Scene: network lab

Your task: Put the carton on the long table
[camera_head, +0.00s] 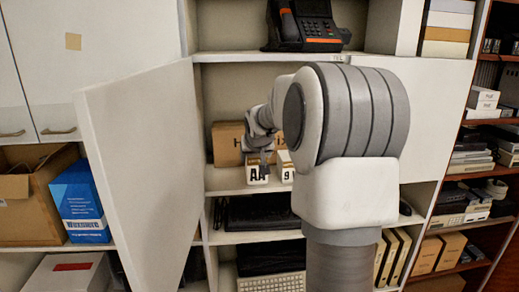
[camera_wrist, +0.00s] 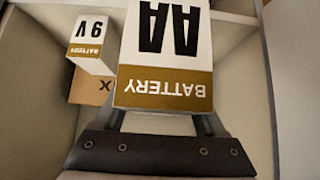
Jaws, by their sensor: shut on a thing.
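A white and brown carton marked "AA" (camera_head: 258,175) is in the open cupboard compartment. It fills the upper middle of the wrist view (camera_wrist: 165,45), where its brown band reads "BATTERY". My gripper (camera_wrist: 160,115) is shut on this AA carton, with a finger at each side. In the head view my gripper (camera_head: 265,163) reaches into the compartment, partly hidden by my arm. I cannot tell whether the carton still touches the shelf. No long table shows in either view.
A similar "9V" carton (camera_wrist: 95,35) stands close beside it; it also shows in the head view (camera_head: 285,167). A brown box (camera_head: 228,144) is behind. An open white door (camera_head: 145,170) swings out at left. A desk phone (camera_head: 305,24) sits on the shelf above.

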